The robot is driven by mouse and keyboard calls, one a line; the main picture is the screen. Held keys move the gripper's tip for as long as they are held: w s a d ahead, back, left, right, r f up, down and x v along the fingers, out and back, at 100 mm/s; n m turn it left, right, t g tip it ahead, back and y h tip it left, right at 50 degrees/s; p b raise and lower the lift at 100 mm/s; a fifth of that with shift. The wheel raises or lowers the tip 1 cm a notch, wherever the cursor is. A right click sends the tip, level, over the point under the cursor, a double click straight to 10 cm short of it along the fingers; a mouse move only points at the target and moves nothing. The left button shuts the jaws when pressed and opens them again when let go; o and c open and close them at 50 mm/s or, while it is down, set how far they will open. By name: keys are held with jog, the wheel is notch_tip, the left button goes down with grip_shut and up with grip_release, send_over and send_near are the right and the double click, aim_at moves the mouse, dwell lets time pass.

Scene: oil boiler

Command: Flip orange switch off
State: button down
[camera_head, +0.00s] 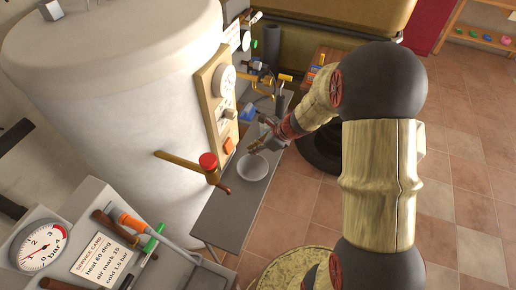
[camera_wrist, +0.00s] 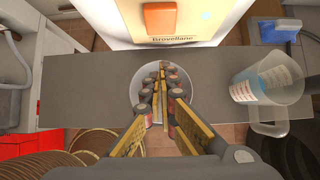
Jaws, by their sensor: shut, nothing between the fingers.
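The orange switch (camera_wrist: 160,18) is a rounded block on a pale panel (camera_wrist: 205,18) at the top of the wrist view. Lettering runs along the panel's lower edge. In the head view the tan panel (camera_head: 203,76) is mounted on the boiler's side, and the switch is small there. My gripper (camera_wrist: 165,72) is shut and empty, its fingertips below the switch in the wrist view and apart from it. In the head view my gripper (camera_head: 254,146) is above the bench, to the right of the panel. Whether the switch is on or off cannot be told.
A white bowl (camera_wrist: 136,92) sits on the narrow grey bench (camera_wrist: 75,88) beneath my gripper. A clear measuring cup (camera_wrist: 268,84) stands to the right, near a blue object (camera_wrist: 276,30). A red-capped valve (camera_head: 208,162) sticks out from the white boiler (camera_head: 115,75).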

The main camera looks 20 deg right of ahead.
aim_at(228, 146)
jog(key=w+a+f+b, duration=0.1)
jog(key=w+a+f, duration=0.2)
jog(key=a+f, duration=0.1)
jog(key=shift+w+b, duration=0.4)
jog(key=shift+w+a, duration=0.3)
jog(key=shift+w, duration=0.1)
jog(key=f+b, duration=0.1)
jog(key=b, duration=0.2)
jog(key=shift+w+a+t+y, duration=0.1)
jog(key=shift+t+y, duration=0.2)
jog(key=shift+w+a+f+b, duration=0.1)
jog(key=shift+a+b, duration=0.05)
jog(key=shift+b, duration=0.8)
jog(key=shift+r+p, duration=0.3)
jog(key=shift+p, duration=0.05)
jog(key=shift+r, duration=0.1)
